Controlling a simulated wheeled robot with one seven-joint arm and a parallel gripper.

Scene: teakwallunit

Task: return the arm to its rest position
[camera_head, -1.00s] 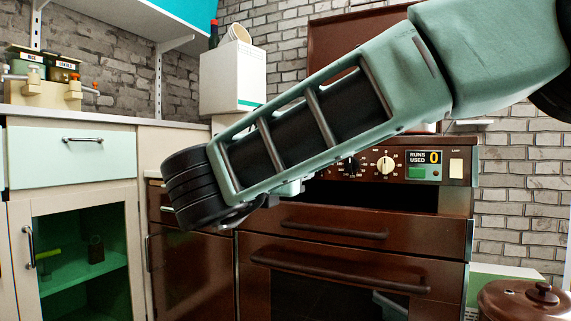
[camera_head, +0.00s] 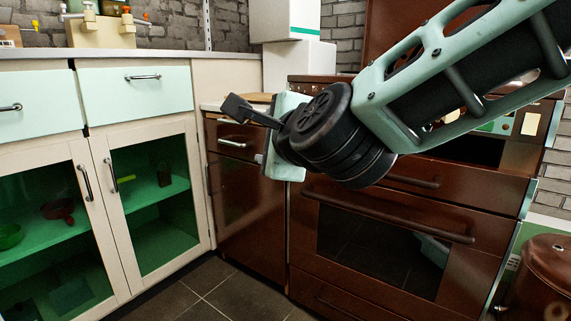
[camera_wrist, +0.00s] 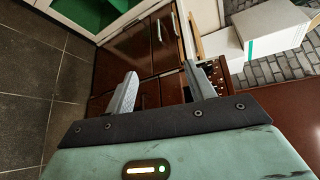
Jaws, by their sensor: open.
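My gripper shows in the wrist view (camera_wrist: 160,92), with its two grey fingers apart and nothing between them. In the head view my arm (camera_head: 460,85) comes in from the upper right, bent at a black joint. The end of my arm, with one dark finger (camera_head: 248,111) showing, points left in front of the brown cabinet and stove. The other finger is hidden there. The gripper touches nothing that I can see.
A brown stove (camera_head: 385,235) stands behind my arm, beside a narrow brown cabinet (camera_head: 238,190). Pale cabinets with green glass doors (camera_head: 150,190) stand at left. A brown lidded pot (camera_head: 545,280) is at lower right. The tiled floor (camera_head: 225,290) in front is clear.

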